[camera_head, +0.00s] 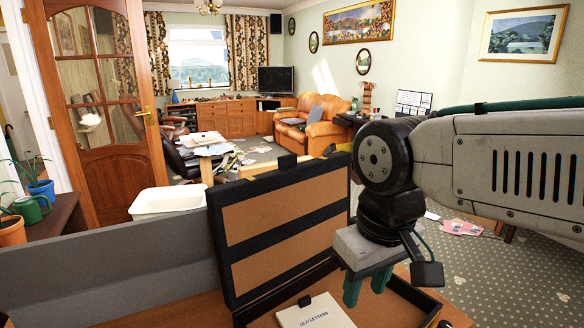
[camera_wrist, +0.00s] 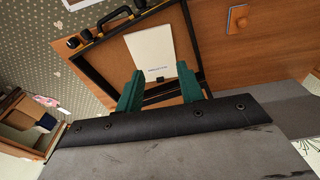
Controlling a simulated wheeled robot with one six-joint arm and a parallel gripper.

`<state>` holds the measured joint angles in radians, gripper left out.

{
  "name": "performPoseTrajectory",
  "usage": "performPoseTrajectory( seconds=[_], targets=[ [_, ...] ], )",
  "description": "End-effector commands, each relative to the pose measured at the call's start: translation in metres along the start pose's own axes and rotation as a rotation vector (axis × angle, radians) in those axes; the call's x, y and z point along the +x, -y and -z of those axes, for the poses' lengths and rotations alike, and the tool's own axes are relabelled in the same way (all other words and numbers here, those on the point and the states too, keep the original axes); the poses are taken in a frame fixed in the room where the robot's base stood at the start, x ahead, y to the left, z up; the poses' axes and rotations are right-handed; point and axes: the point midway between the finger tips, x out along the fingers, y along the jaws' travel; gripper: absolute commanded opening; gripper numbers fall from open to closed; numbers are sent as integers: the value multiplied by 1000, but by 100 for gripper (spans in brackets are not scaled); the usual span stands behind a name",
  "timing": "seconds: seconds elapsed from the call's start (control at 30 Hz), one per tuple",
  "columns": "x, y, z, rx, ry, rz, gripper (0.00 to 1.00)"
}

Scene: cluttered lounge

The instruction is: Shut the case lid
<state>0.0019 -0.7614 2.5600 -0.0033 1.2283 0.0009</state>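The black case stands open on a wooden table, its cork-lined lid (camera_head: 285,205) raised roughly upright. The case's tray (camera_head: 415,296) has a cork floor and a black rim, partly hidden by my gripper. A white booklet marked "OLD LETTERS" (camera_head: 316,313) lies inside; it also shows in the wrist view (camera_wrist: 150,50). My gripper (camera_head: 367,287), with green fingers, hangs over the tray, in front of the lid's right edge in the head view. The fingers are apart with nothing between them. In the wrist view, the case's handle (camera_wrist: 115,20) is at the upper left.
The wooden table (camera_wrist: 222,58) carries a small blue-grey item (camera_wrist: 237,18) beside the case. A grey panel (camera_head: 110,270) and a white bin (camera_head: 167,201) stand left of the lid. Behind are a cluttered low table (camera_head: 208,150) and an orange sofa (camera_head: 322,125).

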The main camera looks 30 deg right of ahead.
Motion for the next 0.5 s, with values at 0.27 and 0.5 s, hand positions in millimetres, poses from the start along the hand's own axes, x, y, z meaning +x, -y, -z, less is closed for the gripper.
performPoseTrajectory(
  seconds=[0.27, 0.5],
  targets=[
    [0, 0, 0, 0, 0, 0, 35],
    [9, -4, 10, 15, 62, -1, 0]
  ],
)
